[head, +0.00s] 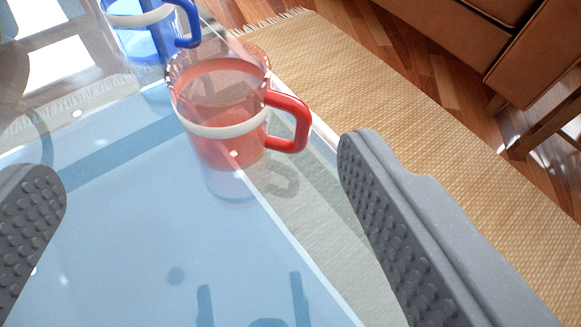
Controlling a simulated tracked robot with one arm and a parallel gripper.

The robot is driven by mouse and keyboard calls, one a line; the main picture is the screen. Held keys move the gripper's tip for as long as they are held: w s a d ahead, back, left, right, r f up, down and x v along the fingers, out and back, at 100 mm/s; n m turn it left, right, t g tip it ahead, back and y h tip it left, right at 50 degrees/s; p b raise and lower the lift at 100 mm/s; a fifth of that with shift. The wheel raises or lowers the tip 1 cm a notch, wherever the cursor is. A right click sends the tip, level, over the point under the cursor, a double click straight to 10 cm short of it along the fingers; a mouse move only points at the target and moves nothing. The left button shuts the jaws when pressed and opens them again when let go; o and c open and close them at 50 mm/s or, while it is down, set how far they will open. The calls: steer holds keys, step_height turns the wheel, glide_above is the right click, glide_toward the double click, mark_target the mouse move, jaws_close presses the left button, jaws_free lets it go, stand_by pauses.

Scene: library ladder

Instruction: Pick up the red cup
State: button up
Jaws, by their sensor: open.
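The red cup (222,128) is see-through, with a pale band around it and a red handle on its right side. It stands upright on a glass table (130,210), close to the table's right edge. My gripper (205,170) is open, with one grey studded finger at the left and the other at the right. The cup shows between the fingers and farther away from me. The fingers do not appear to touch it.
A similar blue cup (140,30) stands behind the red cup, at the upper left. A woven rug (400,130) lies on the wooden floor beyond the table edge. A brown leather seat (470,45) is at the upper right. The glass nearer me looks clear.

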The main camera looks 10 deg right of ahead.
mark_target(220, 54)
steer(key=b+x, duration=0.3)
steer(key=x, duration=1)
steer(key=shift+w+f, duration=0.25)
steer(key=c, duration=1.2)
steer(key=shift+o, duration=0.2)
steer(key=shift+r, duration=0.1)
